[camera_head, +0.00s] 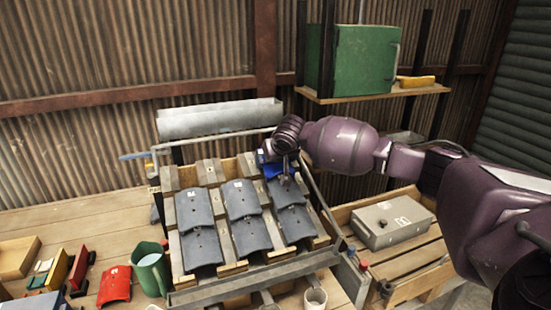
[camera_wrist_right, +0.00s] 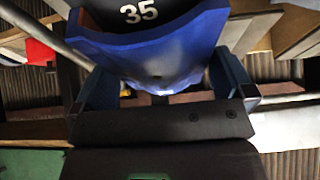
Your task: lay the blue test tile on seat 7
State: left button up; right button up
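The blue test tile (camera_head: 274,169) is at the top of the right-hand column of the sloping rack (camera_head: 232,269). Seat numbers are not readable. My left gripper is not in view.
Grey tiles (camera_head: 199,236) cover lower places in three columns. A grey trough (camera_head: 219,119) runs behind the rack. A green mug (camera_head: 150,269) and red tile (camera_head: 115,286) stand left; a grey box (camera_head: 391,221) sits right. A metal rail flanks the rack's right side.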

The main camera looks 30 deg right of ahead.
jog(key=p+v, duration=0.1)
jog(key=v, duration=0.9)
jog(key=shift+s+r, duration=0.2)
jog(key=shift+r, duration=0.15)
jog(key=shift+a, duration=0.15)
